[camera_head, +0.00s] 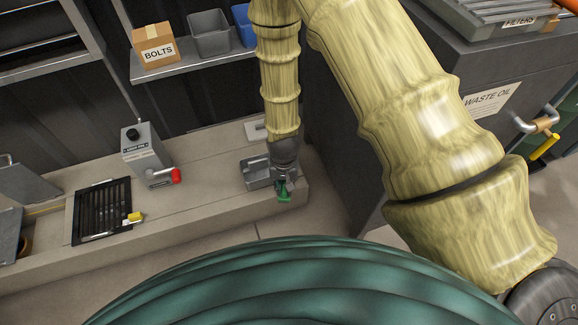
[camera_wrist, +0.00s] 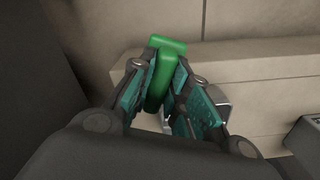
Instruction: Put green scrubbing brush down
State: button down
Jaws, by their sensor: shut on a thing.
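The green scrubbing brush (camera_head: 284,191) is held at the end of my arm in the head view, at the right end of the concrete ledge. In the wrist view the brush (camera_wrist: 164,72) stands between the two teal finger pads. My gripper (camera_wrist: 168,82) is shut on it. A grey metal tray (camera_head: 256,172) sits on the ledge just left of and behind my gripper. The bristles and the lower part of the brush are hidden, and I cannot tell whether it touches the ledge.
A grey box with a red-tipped lever (camera_head: 150,157) and a black grate (camera_head: 101,210) with a yellow handle are on the ledge (camera_head: 205,205) to the left. A shelf above holds a BOLTS box (camera_head: 155,46) and bins. A dark WASTE OIL cabinet (camera_head: 440,75) stands right.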

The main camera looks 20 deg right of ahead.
jog(key=w+d+b, duration=0.1)
jog(key=w, duration=0.3)
jog(key=w+d+f+b, duration=0.1)
jog(key=w+d, duration=0.1)
jog(key=w, duration=0.1)
jog(key=w+d+b, duration=0.2)
jog(key=w, duration=0.2)
jog(key=shift+w+d+f, duration=0.1)
jog(key=shift+w+f, duration=0.05)
jog(key=shift+w, duration=0.15)
jog(key=shift+f+b, duration=1.15)
jog(key=shift+f, duration=0.55)
jog(key=shift+f, duration=0.15)
jog(key=c, duration=1.4)
grip_release()
jog(key=shift+o, duration=0.2)
